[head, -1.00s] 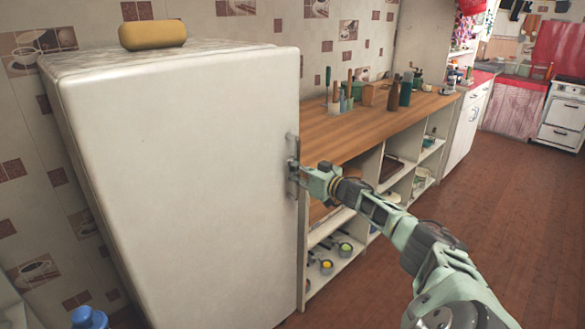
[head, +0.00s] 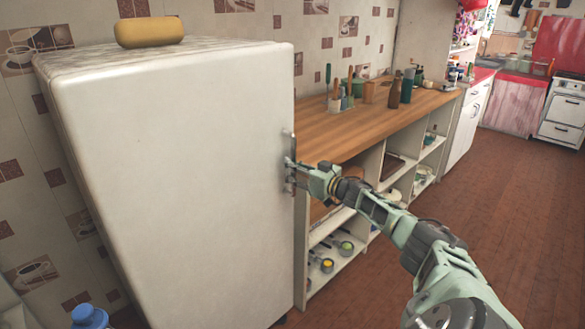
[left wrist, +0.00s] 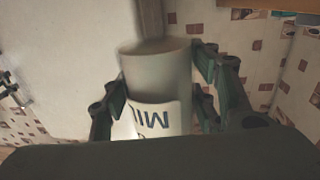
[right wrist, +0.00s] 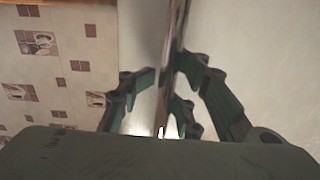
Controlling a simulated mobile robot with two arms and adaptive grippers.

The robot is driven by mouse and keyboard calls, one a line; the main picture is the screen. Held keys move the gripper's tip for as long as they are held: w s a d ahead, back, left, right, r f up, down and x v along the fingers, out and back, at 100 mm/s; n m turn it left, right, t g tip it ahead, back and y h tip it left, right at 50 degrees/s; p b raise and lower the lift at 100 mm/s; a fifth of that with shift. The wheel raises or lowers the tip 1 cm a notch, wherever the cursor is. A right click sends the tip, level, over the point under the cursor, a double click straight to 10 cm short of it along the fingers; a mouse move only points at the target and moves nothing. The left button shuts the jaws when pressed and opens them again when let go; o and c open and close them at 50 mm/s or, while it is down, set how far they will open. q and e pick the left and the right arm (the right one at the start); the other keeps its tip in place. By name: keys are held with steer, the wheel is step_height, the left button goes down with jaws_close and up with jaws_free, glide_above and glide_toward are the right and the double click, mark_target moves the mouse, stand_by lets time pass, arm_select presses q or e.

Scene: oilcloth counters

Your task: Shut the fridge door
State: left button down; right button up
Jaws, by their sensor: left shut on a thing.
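The cream fridge (head: 170,190) stands at the left in the head view, its broad door facing me. No open gap or interior shows, but I cannot tell whether the door is fully shut. My right gripper (head: 298,176) is at the metal handle on the door's right edge. In the right wrist view, the handle (right wrist: 172,65) runs between the fingers of my right gripper (right wrist: 168,75), with a gap at the left finger. My left gripper (left wrist: 160,80) is shut on a white milk bottle (left wrist: 155,80).
A blue cap (head: 90,317) shows at the lower left. A yellow rounded object (head: 150,32) lies on the fridge top. A wooden counter (head: 350,125) with open shelves stands right of the fridge. The brown floor (head: 490,220) is clear at the right.

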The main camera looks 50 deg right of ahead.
arm_select(q)
steer(key=shift+a+r, duration=0.1)
steer(key=shift+r, duration=0.15)
arm_select(e)
steer(key=shift+o, duration=0.2)
steer(key=shift+w+a+r, duration=0.1)
steer(key=shift+a+r, duration=0.15)
steer(key=shift+s+d+f, duration=0.1)
steer(key=shift+s, duration=0.5)
steer(key=s, duration=1)
steer(key=shift+s, duration=0.4)
